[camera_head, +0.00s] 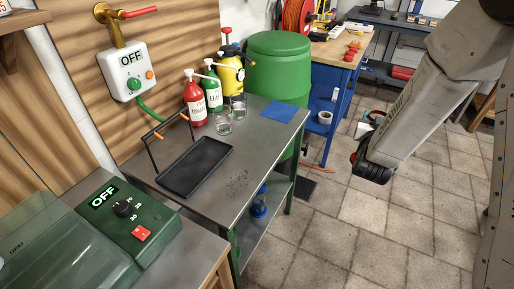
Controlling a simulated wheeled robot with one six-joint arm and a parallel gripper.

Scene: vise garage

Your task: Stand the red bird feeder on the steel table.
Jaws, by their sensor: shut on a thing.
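The steel table (220,170) stands in the middle of the view, with a grey metal top on green legs. My gripper (372,168) hangs over the tiled floor to the right of the table, well clear of its edge. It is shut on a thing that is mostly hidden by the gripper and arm. A little red shows at its left side, but I cannot make out a bird feeder's shape. No red bird feeder stands on the table.
On the table are a black tray (195,168), a black frame with orange ends, red (196,105) and green (213,92) pump bottles, a yellow sprayer (231,75), glass jars (224,126) and a blue cloth (278,112). Dark specks lie front right; the top around them is clear.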

